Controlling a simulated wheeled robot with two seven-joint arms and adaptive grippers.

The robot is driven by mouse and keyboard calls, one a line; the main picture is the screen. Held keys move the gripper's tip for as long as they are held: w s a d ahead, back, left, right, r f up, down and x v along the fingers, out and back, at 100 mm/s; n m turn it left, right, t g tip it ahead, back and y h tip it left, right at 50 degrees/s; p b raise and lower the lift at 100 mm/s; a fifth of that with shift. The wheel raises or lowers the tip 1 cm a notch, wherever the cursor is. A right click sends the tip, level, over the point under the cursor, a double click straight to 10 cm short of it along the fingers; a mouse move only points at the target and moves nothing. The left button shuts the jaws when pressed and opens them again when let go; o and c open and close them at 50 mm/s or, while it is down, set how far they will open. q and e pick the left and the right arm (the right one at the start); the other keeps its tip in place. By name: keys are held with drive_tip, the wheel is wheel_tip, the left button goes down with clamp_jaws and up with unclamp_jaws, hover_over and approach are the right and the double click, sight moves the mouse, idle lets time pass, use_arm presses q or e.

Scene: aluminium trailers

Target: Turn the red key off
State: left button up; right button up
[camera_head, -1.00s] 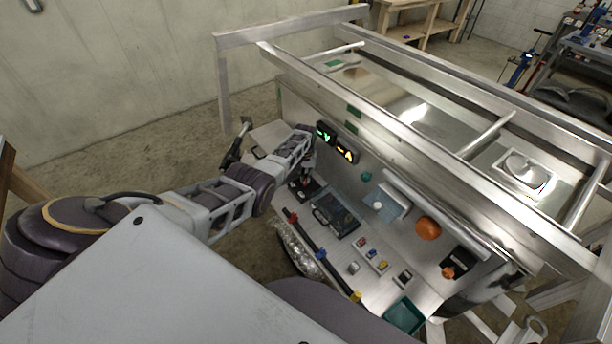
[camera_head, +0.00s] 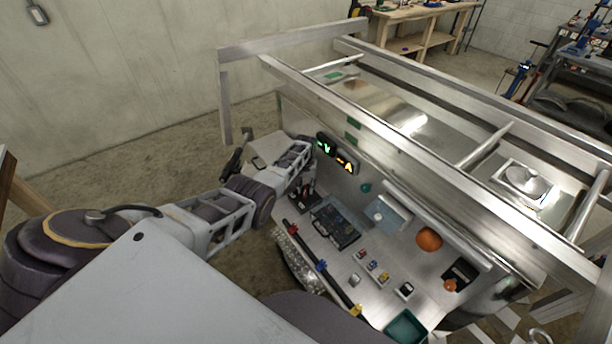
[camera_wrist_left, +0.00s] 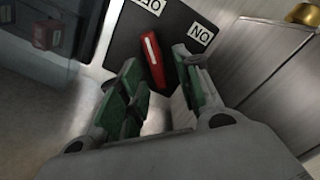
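The red key (camera_wrist_left: 152,60) shows in the left wrist view, a red bar with a white stripe on a black plate (camera_wrist_left: 125,38). Its far end lies between the "OFF" label (camera_wrist_left: 150,6) and the "ON" label (camera_wrist_left: 200,34). My left gripper (camera_wrist_left: 162,82) is open, its green-padded fingers on either side of the key with gaps visible. Contact with the key cannot be made out. In the head view, my left gripper (camera_head: 303,180) is over the left end of the sloped metal panel; its fingers are hard to see there. My right gripper is not in view.
The panel holds a dark screen box (camera_head: 335,222), small colored switches (camera_head: 372,264), an orange knob (camera_head: 429,239) and a teal tray (camera_head: 405,327). A lit arrow display (camera_head: 337,153) is just behind my left gripper. A metal frame (camera_head: 430,150) stands behind the panel.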

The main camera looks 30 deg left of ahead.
sight(306, 187)
use_arm(q)
drive_tip(key=shift+r, duration=0.1)
wheel_tip(306, 187, up, 12)
drive_tip(key=shift+f, duration=0.2)
idle(0.8)
idle(0.6)
